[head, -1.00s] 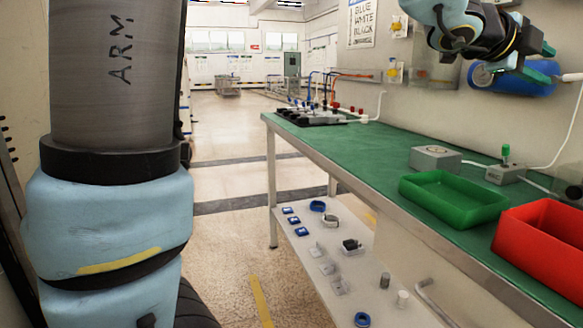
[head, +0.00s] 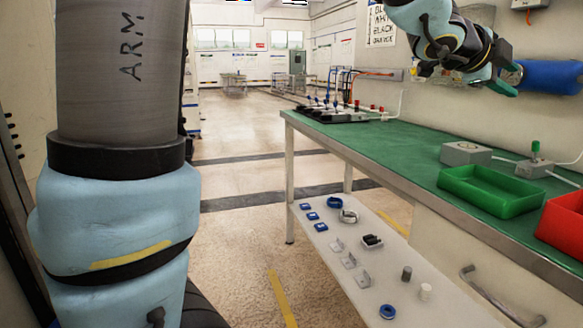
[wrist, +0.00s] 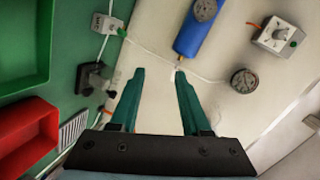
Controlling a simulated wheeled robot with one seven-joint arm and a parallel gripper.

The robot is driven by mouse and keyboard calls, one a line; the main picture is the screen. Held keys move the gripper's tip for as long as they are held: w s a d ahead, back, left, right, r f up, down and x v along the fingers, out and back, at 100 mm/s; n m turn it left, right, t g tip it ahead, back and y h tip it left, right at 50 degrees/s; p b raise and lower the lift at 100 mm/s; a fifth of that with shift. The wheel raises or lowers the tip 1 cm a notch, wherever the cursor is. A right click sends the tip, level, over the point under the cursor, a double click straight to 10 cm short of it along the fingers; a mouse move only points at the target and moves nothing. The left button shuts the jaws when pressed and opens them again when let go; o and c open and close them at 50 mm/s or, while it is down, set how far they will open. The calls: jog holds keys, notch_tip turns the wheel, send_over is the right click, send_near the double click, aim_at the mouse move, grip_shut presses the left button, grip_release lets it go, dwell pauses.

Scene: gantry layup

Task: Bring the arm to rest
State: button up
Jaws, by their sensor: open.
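My gripper (head: 507,72) is at the upper right of the head view, raised above the green-topped bench (head: 410,148). In the wrist view its two teal fingers (wrist: 157,98) stand apart with nothing between them. Beyond the fingertips is the pale wall, with a blue cylinder (wrist: 194,36) on it. The blue cylinder also shows behind my gripper in the head view (head: 550,77).
A green tray (head: 490,190) and a red bin (head: 565,222) stand on the bench, with a grey box (head: 466,154) behind. A lower shelf (head: 375,262) holds several small parts. The floor left of the bench is clear. A round gauge (wrist: 244,80) is on the wall.

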jog(key=w+a+f+n+t+y, duration=0.1)
jog(key=w+a+f+n+y, duration=0.2)
jog(key=w+a+f+n, duration=0.45)
jog(key=w+a+f+n+t+y, duration=0.1)
jog(key=w+a+f+n+y, duration=0.2)
jog(key=a, duration=0.7)
jog(key=w+a+f+n+t+y, duration=0.1)
jog(key=w+a+f+n+y, duration=0.25)
jog(key=a+f, duration=0.45)
jog(key=s+a+f+n+g+y, duration=0.1)
jog(key=s+a+f+n+y, duration=0.2)
jog(key=a, duration=0.4)
jog(key=s+a+f+n+g, duration=0.1)
jog(key=a+f+n+g, duration=0.1)
jog(key=a+f+n, duration=0.45)
jog(key=s+a+f+n+g+y, duration=0.1)
jog(key=s+a+f+n+g, duration=0.3)
jog(key=s+a, duration=0.65)
notch_tip(320, 180, up, 18)
jog(key=p, duration=1.7)
jog(key=shift+w+f+t+p, duration=0.15)
jog(key=shift+w+t+p, duration=0.15)
jog(key=shift+p, duration=0.1)
